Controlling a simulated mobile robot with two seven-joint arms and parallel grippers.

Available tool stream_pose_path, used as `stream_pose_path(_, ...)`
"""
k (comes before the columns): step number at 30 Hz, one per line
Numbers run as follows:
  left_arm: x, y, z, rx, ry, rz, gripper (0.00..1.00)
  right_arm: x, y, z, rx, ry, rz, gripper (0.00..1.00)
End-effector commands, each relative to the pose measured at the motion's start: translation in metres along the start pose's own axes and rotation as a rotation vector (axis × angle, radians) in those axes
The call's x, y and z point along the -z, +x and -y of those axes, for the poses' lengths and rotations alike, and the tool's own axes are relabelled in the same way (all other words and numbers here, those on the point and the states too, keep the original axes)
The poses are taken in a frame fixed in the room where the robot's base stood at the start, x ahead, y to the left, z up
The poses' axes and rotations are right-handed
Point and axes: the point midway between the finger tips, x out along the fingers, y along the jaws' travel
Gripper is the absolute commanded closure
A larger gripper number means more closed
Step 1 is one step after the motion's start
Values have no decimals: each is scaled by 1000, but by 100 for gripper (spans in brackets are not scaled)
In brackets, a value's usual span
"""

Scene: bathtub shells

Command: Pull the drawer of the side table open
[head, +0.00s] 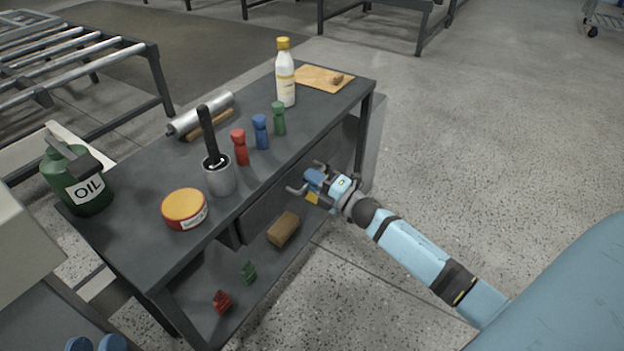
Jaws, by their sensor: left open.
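The side table (140,165) is dark grey, with a flat top and a lower shelf. Its drawer (268,208) is a dark front under the top's near long edge and looks flush with the frame. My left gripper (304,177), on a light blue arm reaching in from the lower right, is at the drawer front. Its fingers are spread apart and point toward the front. The gripper hides part of the drawer front, and no handle can be made out. I cannot tell whether the fingers touch the drawer. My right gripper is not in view.
On the top stand a white bottle (286,85), small red (240,148), blue and green figures, a grey cup (219,178), a round tin (184,208) and an oil can (78,180). A brown block (283,229) lies on the lower shelf.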

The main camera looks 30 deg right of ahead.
Motion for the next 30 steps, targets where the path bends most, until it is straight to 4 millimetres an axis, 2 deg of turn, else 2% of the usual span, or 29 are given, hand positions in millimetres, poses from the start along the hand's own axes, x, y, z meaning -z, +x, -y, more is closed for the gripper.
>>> stream_pose_path(9,1,0,0,0,2,-3,57,0,-2,0,0,0,0,100)
stream_pose_path(14,7,1,0,0,4,-15,57,0,-14,-3,1,2,1,100)
stream_pose_path(17,13,2,-1,0,7,-29,57,0,-30,-6,3,2,1,100)
stream_pose_path(22,27,0,-4,4,11,-81,57,0,-67,-14,4,2,2,100)
stream_pose_path(30,1,-4,11,62,30,62,57,0,-129,-26,3,3,3,100)
